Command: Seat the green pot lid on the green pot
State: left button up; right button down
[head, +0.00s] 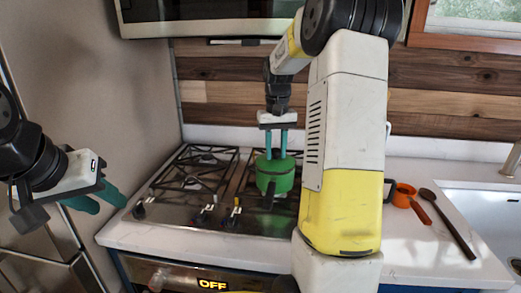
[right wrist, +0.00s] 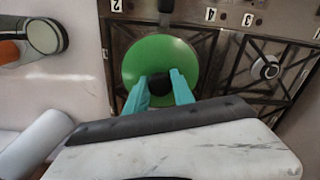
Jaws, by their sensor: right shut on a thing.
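The green pot (head: 275,178) stands on the front of the hob, with its dark handle towards me. The green lid (right wrist: 160,52) is a round disc with a black knob, seen from above in the right wrist view. My right gripper (head: 276,156) points down over the pot, its teal fingers shut on the lid's knob (right wrist: 160,84). The lid is level with the pot's top in the head view; I cannot tell whether it rests on the rim or hovers just above it. My left gripper (head: 104,198) is open and empty, left of the counter.
The black-grated hob (head: 170,205) surrounds the pot. A hood (head: 205,20) hangs above. My right arm hides the counter's middle.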

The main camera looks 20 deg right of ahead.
jog(key=shift+f, duration=0.55)
dwell(0.9)
jog(key=c, duration=1)
grip_release()
jog(key=shift+r, duration=0.1)
